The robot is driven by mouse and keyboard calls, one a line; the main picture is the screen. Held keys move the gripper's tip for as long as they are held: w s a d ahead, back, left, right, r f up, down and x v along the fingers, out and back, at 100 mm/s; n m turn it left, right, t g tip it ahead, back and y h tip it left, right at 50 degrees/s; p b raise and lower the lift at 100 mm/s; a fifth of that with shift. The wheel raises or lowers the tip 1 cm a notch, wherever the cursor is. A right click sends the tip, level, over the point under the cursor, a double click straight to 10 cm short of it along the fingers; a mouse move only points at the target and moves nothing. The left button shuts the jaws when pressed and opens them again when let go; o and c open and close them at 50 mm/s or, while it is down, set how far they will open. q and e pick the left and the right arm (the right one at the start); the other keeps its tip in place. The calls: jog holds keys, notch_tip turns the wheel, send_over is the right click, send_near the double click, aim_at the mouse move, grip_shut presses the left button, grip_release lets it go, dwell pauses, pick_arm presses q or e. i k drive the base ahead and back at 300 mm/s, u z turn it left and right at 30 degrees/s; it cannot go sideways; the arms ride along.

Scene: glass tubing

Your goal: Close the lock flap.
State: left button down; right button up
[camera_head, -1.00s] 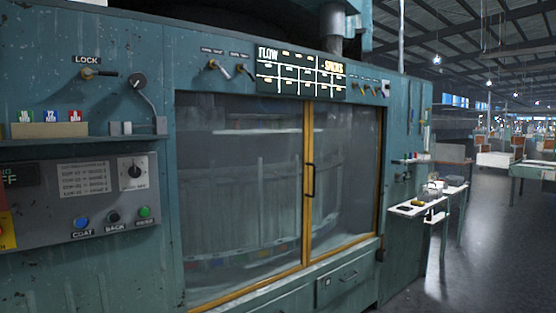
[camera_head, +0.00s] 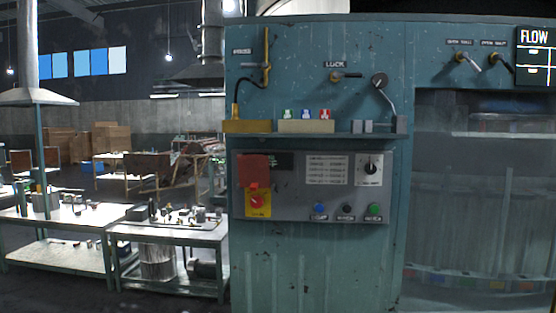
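A red flap (camera_head: 253,169) is on the left of the grey control panel (camera_head: 330,215) in the head view. It sits above a red knob (camera_head: 256,201) on a yellow plate, and the knob shows uncovered below it. The flap looks raised; its hinge is too small to make out. Higher up, a lever with a brass-coloured handle (camera_head: 346,75) is under the LOCK label (camera_head: 335,64) on the teal machine. Neither of my grippers is in view.
A shelf (camera_head: 350,136) with coloured tags and a yellow block (camera_head: 247,126) juts out above the panel. The machine's glass doors (camera_head: 480,200) are at the right. Worktables (camera_head: 175,232) with small items stand at the left. Dark floor shows between and beneath them.

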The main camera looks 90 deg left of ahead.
aim_at(254, 171)
jog(key=u, duration=0.2)
jog(key=i, duration=0.3)
jog(key=u, duration=2.65)
jog(key=i, duration=1.05)
jog(key=z, duration=0.55)
